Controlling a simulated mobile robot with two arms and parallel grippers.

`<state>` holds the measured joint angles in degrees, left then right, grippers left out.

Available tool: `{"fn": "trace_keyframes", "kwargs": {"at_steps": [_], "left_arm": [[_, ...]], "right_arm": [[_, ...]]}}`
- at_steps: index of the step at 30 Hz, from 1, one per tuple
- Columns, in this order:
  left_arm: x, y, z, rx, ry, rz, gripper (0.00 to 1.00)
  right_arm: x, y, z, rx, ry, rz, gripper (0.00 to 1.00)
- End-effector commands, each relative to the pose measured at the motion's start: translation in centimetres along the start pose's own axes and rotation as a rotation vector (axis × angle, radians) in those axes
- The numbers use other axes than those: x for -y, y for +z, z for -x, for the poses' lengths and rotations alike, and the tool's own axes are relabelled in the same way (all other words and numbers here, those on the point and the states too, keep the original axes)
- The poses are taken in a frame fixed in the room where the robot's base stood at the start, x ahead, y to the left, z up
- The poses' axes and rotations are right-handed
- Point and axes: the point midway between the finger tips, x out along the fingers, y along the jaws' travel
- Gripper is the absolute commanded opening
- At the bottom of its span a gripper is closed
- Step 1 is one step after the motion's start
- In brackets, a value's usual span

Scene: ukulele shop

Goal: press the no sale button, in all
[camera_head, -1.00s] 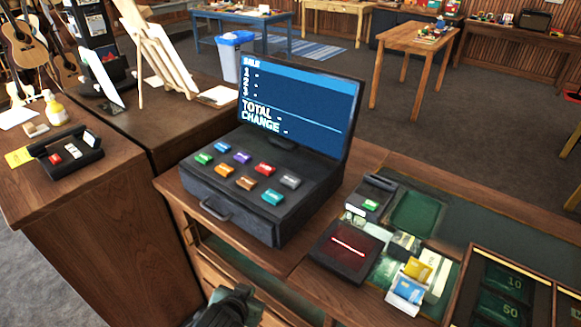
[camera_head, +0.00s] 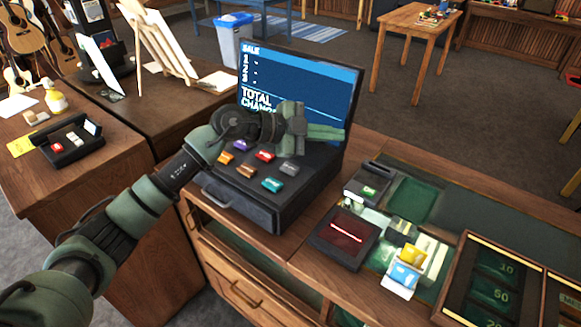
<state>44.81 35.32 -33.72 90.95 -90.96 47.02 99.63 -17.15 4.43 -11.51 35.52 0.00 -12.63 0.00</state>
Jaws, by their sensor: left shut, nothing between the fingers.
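The dark cash register (camera_head: 243,203) stands on the wooden counter with its screen (camera_head: 300,80) upright behind the keys. Its slanted top carries coloured buttons, among them orange (camera_head: 227,158), purple (camera_head: 241,145), brown (camera_head: 246,171), red (camera_head: 264,155), grey (camera_head: 289,169) and teal (camera_head: 272,185). The labels are too small to read, so I cannot tell which is the no sale button. My left gripper (camera_head: 328,132) is shut and empty, in front of the screen's lower part and above the back of the keys. My left arm hides the back-left keys. My right gripper is out of view.
Right of the register are a dark pad with a red line (camera_head: 345,234), a small card terminal (camera_head: 367,187), cards in a holder (camera_head: 405,268) and a money tray (camera_head: 483,272). A side counter at left bears a small black box (camera_head: 72,144).

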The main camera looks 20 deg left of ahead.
Motion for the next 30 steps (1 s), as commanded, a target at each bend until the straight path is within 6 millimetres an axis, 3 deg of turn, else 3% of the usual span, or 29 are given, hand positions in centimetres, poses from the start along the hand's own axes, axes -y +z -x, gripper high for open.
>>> {"fn": "trace_keyframes", "kwargs": {"at_steps": [1, 3, 9, 23, 30], "left_arm": [[1.1, 2.6, 1.4, 0.121, 0.063, 0.003, 0.00], [1.7, 5.3, 3.1, 0.249, 0.124, 0.033, 0.00], [2.8, 9.1, 6.6, 0.450, 0.185, 0.098, 0.00], [2.8, 9.6, 7.1, 0.477, 0.193, 0.109, 0.00], [1.7, 10.6, 6.6, 0.475, 0.193, 0.109, 0.00]], "right_arm": [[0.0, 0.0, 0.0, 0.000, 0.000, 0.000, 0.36], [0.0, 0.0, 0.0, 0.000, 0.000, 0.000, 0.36], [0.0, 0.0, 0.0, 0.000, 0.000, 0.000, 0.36], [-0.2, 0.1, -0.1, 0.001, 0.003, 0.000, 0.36], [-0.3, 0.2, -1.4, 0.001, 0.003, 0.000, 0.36]]}}
